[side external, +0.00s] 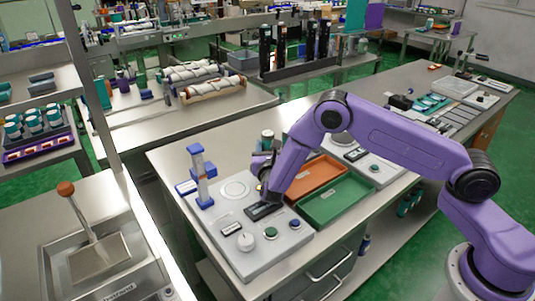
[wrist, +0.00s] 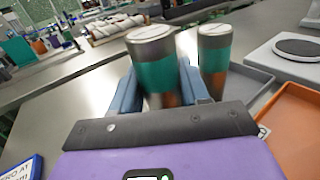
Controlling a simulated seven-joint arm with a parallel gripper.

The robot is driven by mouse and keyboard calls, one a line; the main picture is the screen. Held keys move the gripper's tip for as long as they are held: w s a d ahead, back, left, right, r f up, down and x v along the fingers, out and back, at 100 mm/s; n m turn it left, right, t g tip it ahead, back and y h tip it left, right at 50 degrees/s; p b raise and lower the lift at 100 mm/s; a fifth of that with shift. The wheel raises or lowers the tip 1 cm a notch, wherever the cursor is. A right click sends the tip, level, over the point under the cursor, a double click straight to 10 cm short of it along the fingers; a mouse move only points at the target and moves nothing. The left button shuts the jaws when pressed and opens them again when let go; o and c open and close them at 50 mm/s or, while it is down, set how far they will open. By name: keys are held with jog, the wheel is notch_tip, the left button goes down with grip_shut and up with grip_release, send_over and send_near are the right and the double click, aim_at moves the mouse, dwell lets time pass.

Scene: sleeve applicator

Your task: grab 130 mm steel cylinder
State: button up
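Two upright steel cylinders with teal bands and copper-coloured lower parts show in the wrist view. The left cylinder (wrist: 155,70) looks larger and stands between the two blue fingers of my gripper (wrist: 160,85). The right cylinder (wrist: 214,60) stands just outside the right finger. Its lower end is partly hidden. I cannot tell whether the fingers press on the left cylinder or leave a small gap. In the side view my gripper (side external: 264,172) is low over the bench, and a cylinder top (side external: 267,135) shows behind it. No length can be read on either cylinder.
An orange tray (side external: 316,180) and a green tray (side external: 335,203) lie right of my gripper. A blue-and-white upright gauge (side external: 201,177) stands to its left. A grey panel with knobs (side external: 245,255) is at the front. Bare bench (side external: 215,146) shows behind the gauge.

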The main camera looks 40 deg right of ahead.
grip_shut()
jog(key=shift+r, duration=0.15)
